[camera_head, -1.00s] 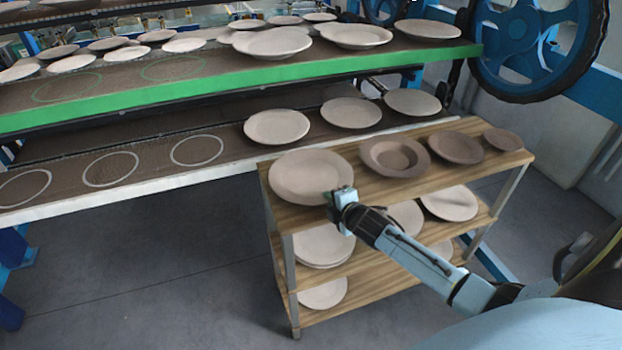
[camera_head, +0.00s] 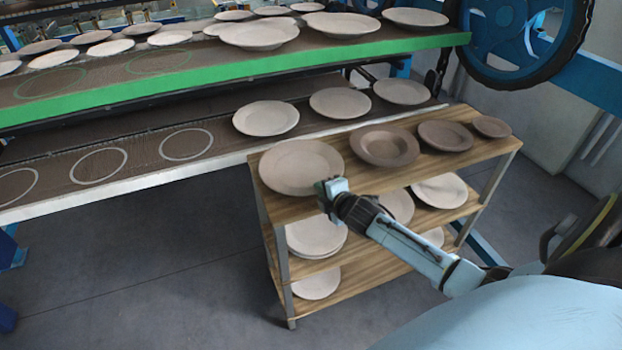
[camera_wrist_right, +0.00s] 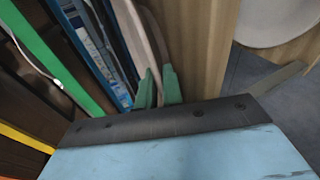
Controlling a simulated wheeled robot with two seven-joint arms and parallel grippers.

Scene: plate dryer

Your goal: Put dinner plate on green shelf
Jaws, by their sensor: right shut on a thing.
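The dinner plate (camera_head: 298,166) is a large pale beige plate at the left end of the wooden cart's top. My right gripper (camera_head: 325,190) is at its near right rim and is shut on it. In the right wrist view the plate (camera_wrist_right: 147,40) shows edge-on, its rim between the green fingertips (camera_wrist_right: 157,88). I cannot tell whether the plate is lifted off the cart top. The green-edged shelf (camera_head: 230,70) is behind and to the left, with two empty green circles (camera_head: 158,61) on its left part. My left gripper is not in view.
The wooden cart (camera_head: 470,160) holds several other plates and bowls, including a brown bowl (camera_head: 384,146) close beside the dinner plate. Several plates crowd the green shelf's right part. The lower white-edged shelf (camera_head: 190,175) has empty white circles at left. A blue wheel (camera_head: 525,38) stands at the right.

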